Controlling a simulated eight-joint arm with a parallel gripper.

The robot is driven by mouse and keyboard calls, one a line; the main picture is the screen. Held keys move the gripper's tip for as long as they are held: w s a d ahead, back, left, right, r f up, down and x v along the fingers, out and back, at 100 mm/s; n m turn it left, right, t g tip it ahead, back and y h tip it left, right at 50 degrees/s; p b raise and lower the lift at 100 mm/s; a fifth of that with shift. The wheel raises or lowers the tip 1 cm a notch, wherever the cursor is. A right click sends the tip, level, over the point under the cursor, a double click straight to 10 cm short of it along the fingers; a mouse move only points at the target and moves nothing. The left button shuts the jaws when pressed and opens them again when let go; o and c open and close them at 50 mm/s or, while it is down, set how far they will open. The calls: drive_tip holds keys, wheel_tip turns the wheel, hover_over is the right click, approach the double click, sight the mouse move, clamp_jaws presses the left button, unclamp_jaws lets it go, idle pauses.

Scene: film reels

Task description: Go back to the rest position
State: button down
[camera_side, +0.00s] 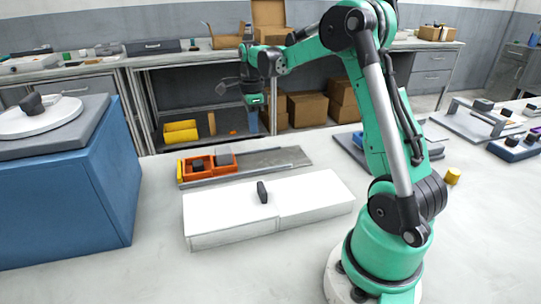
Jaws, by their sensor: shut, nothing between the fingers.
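My gripper (255,106) hangs in the air at the upper middle of the side view, pointing down at the end of my green arm. It is shut and empty, and its fingertips are small and hard to make out. It appears above and behind the orange tray (184,172) and the white box (220,213), clear of both. The white box is long and low, with a small dark upright knob (262,192) on its top.
A large blue box (70,210) at the left carries a white disc (40,122) with a dark knob. A yellow cylinder (452,176) stands right of my arm. Grey fixtures (475,122) fill the back right. Shelves with cardboard boxes (307,108) stand behind.

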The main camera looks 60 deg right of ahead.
drive_tip(key=s+a+r+n+t, duration=0.2)
drive_tip(key=s+a+n+t, duration=0.1)
drive_tip(key=a+n, duration=0.7)
drive_tip(key=s+a+r+n+t, duration=0.1)
drive_tip(key=s+a+n+t, duration=0.3)
drive_tip(key=a+n, duration=0.7)
drive_tip(key=s+n, duration=0.1)
drive_tip(key=n, duration=0.5)
drive_tip(key=shift+r, duration=0.4)
